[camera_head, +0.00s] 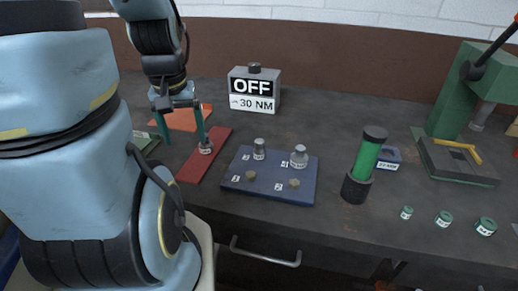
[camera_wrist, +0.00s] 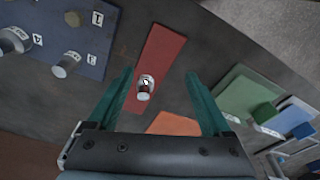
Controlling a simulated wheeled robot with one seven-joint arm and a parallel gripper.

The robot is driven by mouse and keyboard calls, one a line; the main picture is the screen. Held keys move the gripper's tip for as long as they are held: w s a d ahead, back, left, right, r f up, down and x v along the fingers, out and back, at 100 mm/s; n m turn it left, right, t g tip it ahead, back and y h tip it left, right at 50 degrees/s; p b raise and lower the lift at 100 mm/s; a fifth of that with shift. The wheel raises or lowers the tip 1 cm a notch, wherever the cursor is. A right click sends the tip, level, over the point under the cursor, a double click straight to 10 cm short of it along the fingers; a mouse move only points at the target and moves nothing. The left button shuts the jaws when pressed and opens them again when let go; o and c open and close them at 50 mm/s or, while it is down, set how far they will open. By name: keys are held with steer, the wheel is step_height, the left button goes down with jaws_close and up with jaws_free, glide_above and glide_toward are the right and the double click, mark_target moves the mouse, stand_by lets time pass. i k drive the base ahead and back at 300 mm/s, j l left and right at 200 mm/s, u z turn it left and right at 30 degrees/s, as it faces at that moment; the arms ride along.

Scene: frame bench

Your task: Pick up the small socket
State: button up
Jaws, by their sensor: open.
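A small silvery socket (camera_head: 206,146) with a white label stands on a red mat (camera_head: 196,167). The wrist view shows the socket (camera_wrist: 145,87) between my finger lines, nearer the left finger. My gripper (camera_head: 183,140) is open and empty, with teal fingers pointing down close to the left of the socket. Two larger labelled metal sockets, one at the back (camera_head: 259,149) and one at the right (camera_head: 299,157), stand on a blue board (camera_head: 240,186). The board also has two low brownish pegs, each with a number tag beside it. I cannot read the red-mat socket's label.
A grey box (camera_head: 255,90) reading "OFF ~30 NM" stands behind the board. An orange mat (camera_head: 187,118) and a green mat (camera_wrist: 245,97) lie nearby. A green cylinder (camera_head: 367,160) in a black cup, several small green-topped pieces (camera_head: 444,219) and a green press (camera_head: 455,110) are to the right.

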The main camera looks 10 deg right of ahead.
mark_target(259, 151)
steer(key=k, duration=0.4)
steer(key=k+u, duration=0.1)
steer(key=u, duration=0.3)
steer(key=k+u, duration=0.1)
steer(key=u, duration=0.35)
steer(key=j+u, duration=0.1)
steer(key=u, duration=0.3)
steer(key=k+l+u, duration=0.2)
steer(key=u, duration=0.15)
steer(key=k+l+u, duration=0.1)
steer(key=k+u, duration=0.2)
steer(key=k, duration=0.15)
steer(key=k+u, duration=0.35)
steer(key=k, duration=0.8)
